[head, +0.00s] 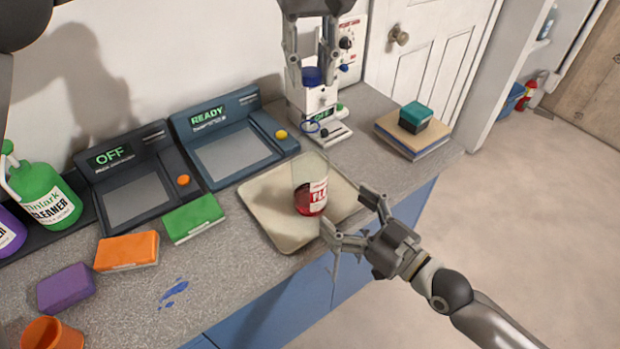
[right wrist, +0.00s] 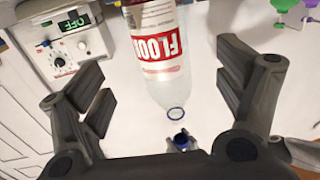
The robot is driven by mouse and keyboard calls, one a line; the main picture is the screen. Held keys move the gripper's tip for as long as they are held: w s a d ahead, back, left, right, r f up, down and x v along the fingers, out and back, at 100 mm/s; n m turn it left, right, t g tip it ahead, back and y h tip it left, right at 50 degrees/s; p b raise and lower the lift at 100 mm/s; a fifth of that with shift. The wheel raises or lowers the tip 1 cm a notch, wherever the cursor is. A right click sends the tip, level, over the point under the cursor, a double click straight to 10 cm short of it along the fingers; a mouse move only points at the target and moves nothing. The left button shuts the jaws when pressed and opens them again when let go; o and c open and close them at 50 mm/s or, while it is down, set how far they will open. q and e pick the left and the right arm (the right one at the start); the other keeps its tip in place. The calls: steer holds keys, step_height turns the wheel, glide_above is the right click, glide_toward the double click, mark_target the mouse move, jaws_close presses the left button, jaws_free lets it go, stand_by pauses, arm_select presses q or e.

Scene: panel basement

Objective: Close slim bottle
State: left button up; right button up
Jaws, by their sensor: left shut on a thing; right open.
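The slim bottle (head: 311,190) is clear with a red and white label and some red liquid. It stands upright on the beige tray (head: 262,222). In the right wrist view the bottle (right wrist: 160,45) appears upside down, its neck open and bare. My left gripper (head: 312,72) is above and behind the bottle, shut on a blue cap (head: 312,77). The cap also shows near the bottle mouth in the right wrist view (right wrist: 181,139). My right gripper (head: 348,218) is open at the bottle's front right, with the bottle in view between its fingers; contact is not visible.
An orange sponge (head: 127,252), a green sponge (head: 193,219) and a purple sponge (head: 66,288) lie left of the tray. Two dark panel devices stand behind them. A white device (head: 318,105) is at the back. Books with a teal box (head: 416,117) lie right.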

mark_target(322, 192)
steer(key=x, duration=0.9)
steer(key=shift+w+a, duration=0.2)
steer(key=shift+a, duration=0.1)
steer(key=shift+c, duration=0.4)
steer(key=c, duration=1.5)
arm_select(q)
steer(key=shift+f, duration=2.45)
